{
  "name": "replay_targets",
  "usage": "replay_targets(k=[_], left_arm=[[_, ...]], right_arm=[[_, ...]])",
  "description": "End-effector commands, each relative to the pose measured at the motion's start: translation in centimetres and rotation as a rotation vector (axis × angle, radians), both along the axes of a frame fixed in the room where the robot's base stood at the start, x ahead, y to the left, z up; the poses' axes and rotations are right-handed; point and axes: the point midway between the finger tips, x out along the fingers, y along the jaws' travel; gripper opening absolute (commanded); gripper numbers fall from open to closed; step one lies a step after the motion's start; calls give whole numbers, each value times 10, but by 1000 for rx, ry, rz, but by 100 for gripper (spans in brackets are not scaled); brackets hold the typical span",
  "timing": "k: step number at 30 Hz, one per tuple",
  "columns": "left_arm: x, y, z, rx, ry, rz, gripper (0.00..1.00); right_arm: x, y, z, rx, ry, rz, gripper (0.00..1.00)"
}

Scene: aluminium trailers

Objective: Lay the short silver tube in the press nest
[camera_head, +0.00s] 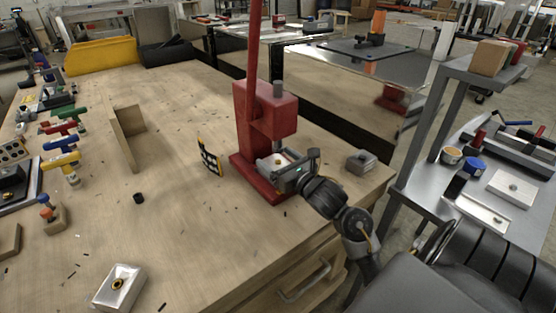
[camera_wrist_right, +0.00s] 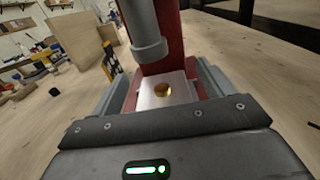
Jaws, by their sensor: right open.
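The red press (camera_head: 266,108) stands near the right edge of the wooden bench. Its grey ram (camera_wrist_right: 150,48) hangs above a pale metal block (camera_wrist_right: 150,97) with a round brass-coloured spot (camera_wrist_right: 162,89) on top, which appears to be the nest. My right gripper (camera_head: 286,165) is at the foot of the press. Its two fingers are open, one on each side of the block in the right wrist view. I cannot make out a separate short silver tube in either view. My left gripper is not in view.
A pale block with a brass-coloured ring (camera_head: 122,284) lies at the bench's front left. A grey block (camera_head: 361,160) sits right of the press. A checkered marker plate (camera_head: 209,157) and a wooden angle piece (camera_head: 129,130) stand to the left. The middle bench is mostly clear.

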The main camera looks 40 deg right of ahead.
Motion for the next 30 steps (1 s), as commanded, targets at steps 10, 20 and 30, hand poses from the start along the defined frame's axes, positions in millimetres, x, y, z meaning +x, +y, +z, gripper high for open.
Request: replay_targets(k=[10,20,30], left_arm=[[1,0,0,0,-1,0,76],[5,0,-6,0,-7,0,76],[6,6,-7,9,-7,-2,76]], right_arm=[[-22,1,-2,-2,3,0,80],[-86,4,-2,-3,3,0,80],[-108,4,0,0,0,0,80]])
